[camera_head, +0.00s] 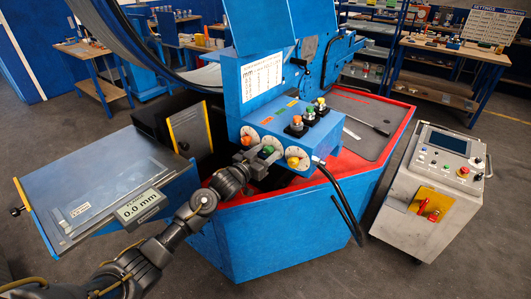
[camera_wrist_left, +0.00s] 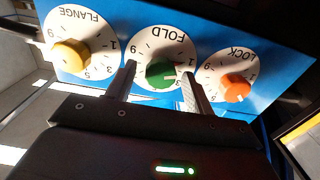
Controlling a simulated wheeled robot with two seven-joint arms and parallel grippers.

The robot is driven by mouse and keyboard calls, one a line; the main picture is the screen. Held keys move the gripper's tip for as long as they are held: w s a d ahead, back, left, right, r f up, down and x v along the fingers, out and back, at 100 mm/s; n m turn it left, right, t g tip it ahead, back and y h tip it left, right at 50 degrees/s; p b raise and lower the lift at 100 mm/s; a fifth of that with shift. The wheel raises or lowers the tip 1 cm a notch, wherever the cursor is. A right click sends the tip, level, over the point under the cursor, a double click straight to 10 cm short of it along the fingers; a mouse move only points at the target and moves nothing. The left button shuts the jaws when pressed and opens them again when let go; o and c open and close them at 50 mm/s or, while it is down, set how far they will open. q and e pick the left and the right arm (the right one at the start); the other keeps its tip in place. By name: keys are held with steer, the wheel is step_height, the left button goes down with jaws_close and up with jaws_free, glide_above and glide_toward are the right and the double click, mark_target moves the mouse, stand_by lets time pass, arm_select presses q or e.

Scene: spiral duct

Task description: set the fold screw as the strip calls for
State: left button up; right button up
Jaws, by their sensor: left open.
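The green fold screw knob (camera_wrist_left: 160,75) sits in the middle of a white dial marked FOLD, which appears upside down in the left wrist view. My left gripper (camera_wrist_left: 159,69) is open, with one finger on each side of the green knob; I cannot tell whether they touch it. The fingers hide part of the dial's numbers. In the head view my left gripper (camera_head: 252,166) is at the blue control box, close to the green knob (camera_head: 266,151). A white printed chart (camera_head: 262,77) stands on the blue panel above; its figures are too small to read.
A yellow FLANGE knob (camera_wrist_left: 71,55) and an orange LOCK knob (camera_wrist_left: 235,89) flank the fold dial closely. A row of coloured buttons (camera_head: 297,125) sits above.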

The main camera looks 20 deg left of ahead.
arm_select(q)
steer(key=c, duration=0.9)
steer(key=shift+c, duration=0.2)
